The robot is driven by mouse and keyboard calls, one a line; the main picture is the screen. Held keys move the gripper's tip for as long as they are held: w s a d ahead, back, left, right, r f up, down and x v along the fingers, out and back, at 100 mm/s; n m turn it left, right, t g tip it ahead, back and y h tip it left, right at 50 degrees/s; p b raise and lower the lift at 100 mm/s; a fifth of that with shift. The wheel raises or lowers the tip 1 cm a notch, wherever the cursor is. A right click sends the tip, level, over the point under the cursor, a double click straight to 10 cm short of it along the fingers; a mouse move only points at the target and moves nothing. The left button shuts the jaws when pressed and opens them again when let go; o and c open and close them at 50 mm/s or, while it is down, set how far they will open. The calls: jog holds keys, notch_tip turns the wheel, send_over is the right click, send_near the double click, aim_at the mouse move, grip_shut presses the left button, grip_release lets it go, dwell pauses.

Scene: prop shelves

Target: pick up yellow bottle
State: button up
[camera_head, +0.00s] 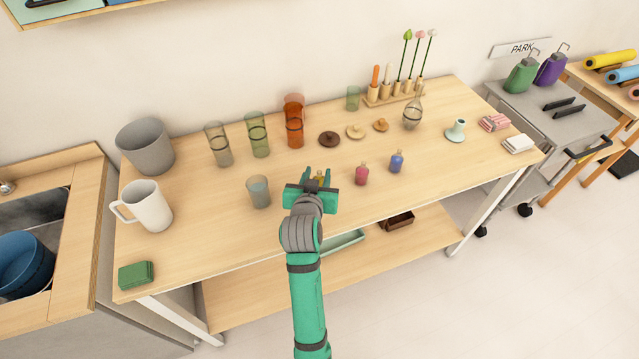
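A small yellow bottle (319,178) stands on the upper wooden table top, mostly hidden by my gripper. My green gripper (317,173) is at the bottle, with its two fingers apart and the bottle showing between them. I see no clear contact between the fingers and the bottle. A small pink bottle (362,175) and a small blue bottle (396,162) stand in a row to the right of it.
A grey-blue glass (259,192) stands left of my gripper. Taller tinted glasses, including an orange one (294,122), and a brown lid (329,139) are behind. A white mug (149,206) is further left. The front right table top is clear.

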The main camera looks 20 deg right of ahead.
jog(key=x, duration=0.5)
jog(key=shift+d+f, duration=0.15)
jog(key=shift+d, duration=0.1)
jog(key=shift+s, duration=0.1)
grip_shut()
jog(key=shift+f, duration=0.1)
